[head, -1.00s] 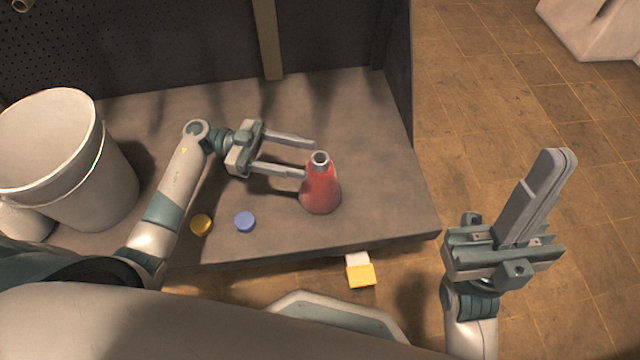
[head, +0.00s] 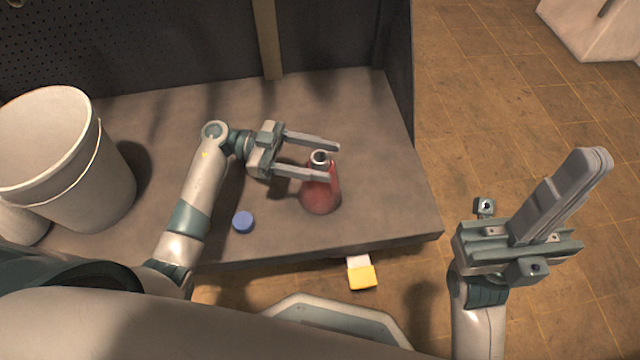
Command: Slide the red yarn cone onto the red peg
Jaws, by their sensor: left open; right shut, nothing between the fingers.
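The red yarn cone (head: 320,195) stands upright on the grey bench, with a pale ring-shaped tip at its top. My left gripper (head: 334,162) is open, its two fingers reaching from the left on either side of the cone's tip. The near finger passes in front of the upper cone; I cannot tell if it touches. My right gripper (head: 590,165) is shut and empty, held out over the floor to the right of the bench. I cannot make out a red peg in this view.
A blue disc (head: 243,222) lies on the bench (head: 390,200) left of the cone. A large white bucket (head: 70,160) stands at the bench's left. A dark perforated panel (head: 160,45) rises behind. A yellow and white block (head: 361,273) is below the front edge.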

